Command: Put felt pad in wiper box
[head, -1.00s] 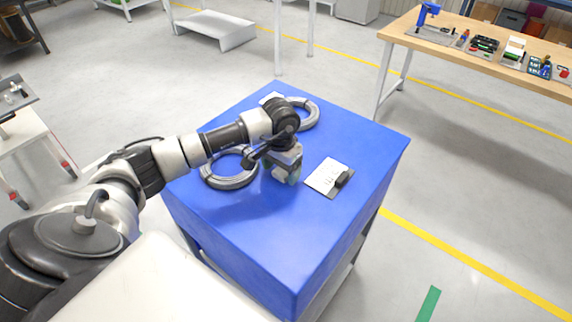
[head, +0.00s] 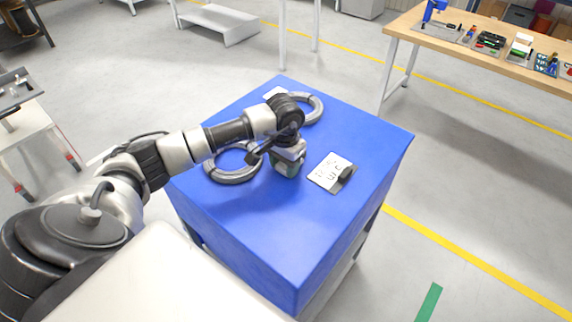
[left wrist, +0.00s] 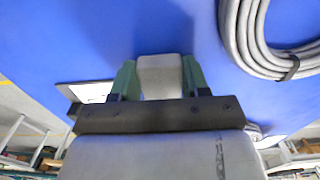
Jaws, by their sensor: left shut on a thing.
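My left gripper (left wrist: 160,80) has green fingers and is shut on a grey, block-like piece, which I take to be the felt pad (left wrist: 161,72). In the head view my left gripper (head: 288,170) is over the middle of the blue table top, between a grey cable coil and a white sheet. The pad is mostly hidden there by the gripper, and I cannot tell whether it touches the table. I cannot make out a wiper box in either view. My right gripper is not in view.
The blue table (head: 260,225) bears a coil (head: 232,177) at left, another coil (head: 316,108) at the back and a white sheet with a black clip (head: 327,172) at right. Its front is clear. A wooden bench (head: 480,55) with several items stands at back right.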

